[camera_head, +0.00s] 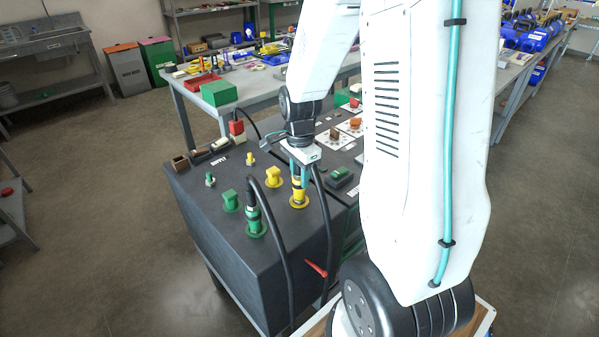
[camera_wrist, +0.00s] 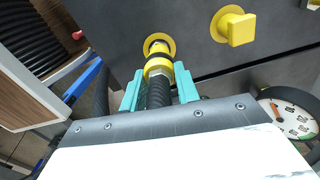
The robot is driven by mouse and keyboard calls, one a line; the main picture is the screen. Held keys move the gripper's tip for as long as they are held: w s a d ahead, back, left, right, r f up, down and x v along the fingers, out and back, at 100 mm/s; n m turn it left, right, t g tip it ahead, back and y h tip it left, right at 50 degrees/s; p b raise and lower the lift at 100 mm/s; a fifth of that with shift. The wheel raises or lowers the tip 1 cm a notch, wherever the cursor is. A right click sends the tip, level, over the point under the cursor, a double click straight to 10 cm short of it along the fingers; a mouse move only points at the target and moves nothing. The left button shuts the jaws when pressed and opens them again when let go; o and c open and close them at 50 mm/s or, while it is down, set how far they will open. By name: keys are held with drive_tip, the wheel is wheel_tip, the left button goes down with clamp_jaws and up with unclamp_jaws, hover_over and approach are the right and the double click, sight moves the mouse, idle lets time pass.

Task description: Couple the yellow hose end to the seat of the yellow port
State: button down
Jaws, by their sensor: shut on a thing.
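My gripper (camera_head: 300,175) points down over the black cart top, its teal fingers shut on the yellow hose end (camera_wrist: 158,67). In the wrist view the fingers (camera_wrist: 160,90) sit on both sides of the black hose just behind the yellow collar. The yellow port (camera_wrist: 160,42) is a round yellow flange directly in front of the hose end, with a dark opening partly showing. In the head view the hose end (camera_head: 299,191) stands roughly upright at the yellow port (camera_head: 299,202). I cannot tell how deep it sits, as the contact is partly hidden.
A green hose end (camera_head: 254,215) stands in a green port to the left. A yellow square-topped block (camera_head: 273,176) and a green one (camera_head: 230,200) are close by on the cart top (camera_head: 215,238). A red handle (camera_head: 316,268) is on the cart's front.

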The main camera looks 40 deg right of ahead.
drive_tip(key=shift+f, duration=0.35)
drive_tip(key=c, duration=0.9)
unclamp_jaws()
drive_tip(key=shift+c, duration=0.2)
drive_tip(key=shift+r, duration=0.1)
wheel_tip(320, 180, up, 8)
drive_tip(key=shift+f, duration=0.15)
